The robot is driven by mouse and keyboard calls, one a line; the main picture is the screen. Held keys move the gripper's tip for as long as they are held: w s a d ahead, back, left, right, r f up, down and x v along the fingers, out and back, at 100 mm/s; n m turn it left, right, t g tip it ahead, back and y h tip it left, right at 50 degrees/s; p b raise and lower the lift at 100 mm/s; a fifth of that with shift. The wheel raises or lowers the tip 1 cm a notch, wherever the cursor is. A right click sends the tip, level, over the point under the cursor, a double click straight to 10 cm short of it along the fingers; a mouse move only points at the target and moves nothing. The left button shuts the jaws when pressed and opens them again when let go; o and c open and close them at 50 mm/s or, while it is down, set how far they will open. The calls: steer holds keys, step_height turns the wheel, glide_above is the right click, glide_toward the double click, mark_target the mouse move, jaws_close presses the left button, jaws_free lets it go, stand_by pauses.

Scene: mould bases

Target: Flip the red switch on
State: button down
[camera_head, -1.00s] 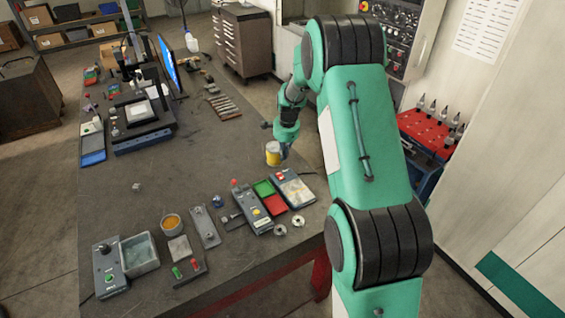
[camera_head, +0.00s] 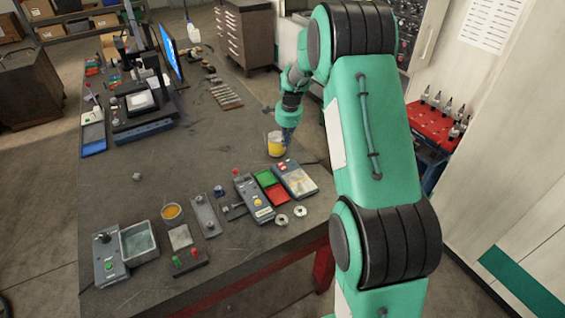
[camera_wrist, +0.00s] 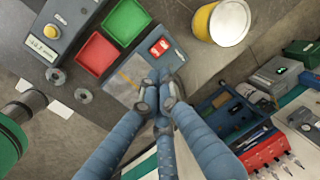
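The red switch (camera_wrist: 160,46) is a lit red rocker at one end of a grey device with a pale panel (camera_wrist: 128,80). In the head view the switch (camera_head: 283,167) sits on the device (camera_head: 297,181) at the near right of the bench. I cannot tell which way the rocker is tipped. My gripper (camera_wrist: 162,88) has its blue-grey fingers drawn together at the tips, with nothing seen between them. In the wrist view the tips overlap the device's edge, a little below the switch. In the head view my gripper (camera_head: 288,139) is by the yellow can, apart from the device.
A yellow can (camera_wrist: 222,22) stands close to the switch device. Green (camera_wrist: 126,20) and red (camera_wrist: 98,54) trays lie beside it, then a control box (camera_wrist: 52,28) with a yellow button. A block with red and green knobs (camera_head: 187,262) lies farther left.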

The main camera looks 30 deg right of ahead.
mark_target(281, 164)
steer(key=b, duration=0.2)
steer(key=shift+w+b, duration=0.25)
steer(key=shift+b, duration=0.1)
steer(key=shift+r+b, duration=0.25)
steer(key=shift+b, duration=0.3)
steer(key=shift+f, duration=0.1)
steer(key=f, duration=0.4)
steer(key=w+f, duration=0.1)
steer(key=f, duration=0.4)
steer(key=w+f, duration=0.1)
steer(key=f, duration=0.3)
steer(key=shift+w+f, duration=0.15)
steer(key=shift+f, duration=0.2)
steer(key=shift+w, duration=0.1)
